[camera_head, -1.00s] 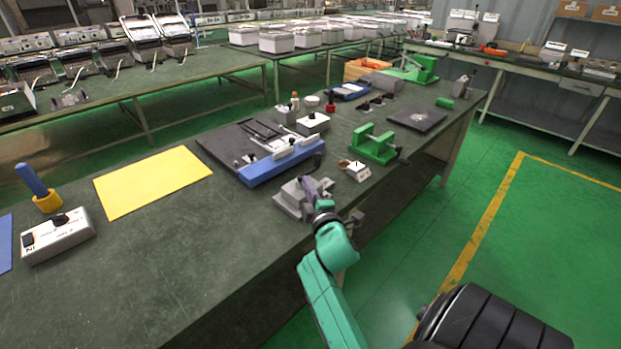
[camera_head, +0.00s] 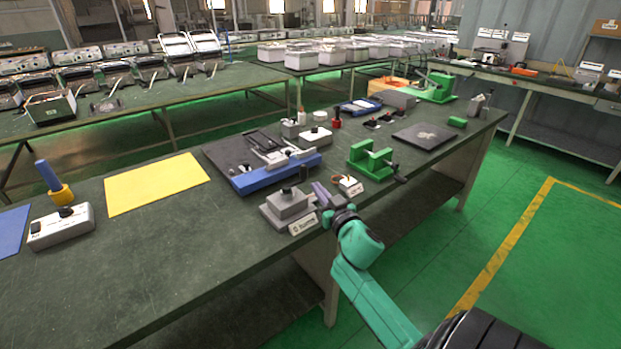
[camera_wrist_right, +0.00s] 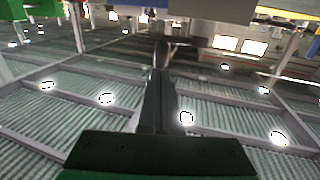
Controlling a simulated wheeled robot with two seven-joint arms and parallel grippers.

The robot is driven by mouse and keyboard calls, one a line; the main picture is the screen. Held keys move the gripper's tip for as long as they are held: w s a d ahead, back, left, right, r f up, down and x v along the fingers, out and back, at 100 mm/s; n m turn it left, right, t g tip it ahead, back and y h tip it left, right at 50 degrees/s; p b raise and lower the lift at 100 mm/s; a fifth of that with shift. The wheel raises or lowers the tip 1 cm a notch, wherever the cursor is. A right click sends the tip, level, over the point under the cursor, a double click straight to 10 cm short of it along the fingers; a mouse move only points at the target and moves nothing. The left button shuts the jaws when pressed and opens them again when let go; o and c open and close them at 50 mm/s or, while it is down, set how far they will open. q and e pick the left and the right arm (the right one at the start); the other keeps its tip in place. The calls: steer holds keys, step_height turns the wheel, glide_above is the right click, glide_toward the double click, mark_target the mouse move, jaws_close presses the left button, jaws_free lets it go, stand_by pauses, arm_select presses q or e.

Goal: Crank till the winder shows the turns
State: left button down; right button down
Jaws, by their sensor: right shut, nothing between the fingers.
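The winder (camera_head: 287,208) is a grey block with a black knob on top, near the front edge of the bench. A small white label plate (camera_head: 302,226) leans at its front right; its lettering is too small to read surely. My right gripper (camera_head: 322,192) is just right of the winder, close beside it, with its fingers shut and empty. I cannot tell whether it touches the winder or a crank. In the right wrist view the dark closed fingers (camera_wrist_right: 160,85) point up the picture against a ceiling with bright lamps. My left gripper is not in view.
A blue-edged fixture (camera_head: 275,175) lies behind the winder. A green clamp (camera_head: 371,160) and a small white meter (camera_head: 349,186) stand to its right. A yellow sheet (camera_head: 155,184) and a grey switch box (camera_head: 61,228) lie left. The bench between them is clear.

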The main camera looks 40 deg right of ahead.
mark_target(306, 174)
steer(key=x, duration=0.5)
steer(key=shift+w, duration=0.35)
steer(key=shift+w+d, duration=0.3)
steer(key=shift+w, duration=0.4)
steer(key=shift+s, duration=0.15)
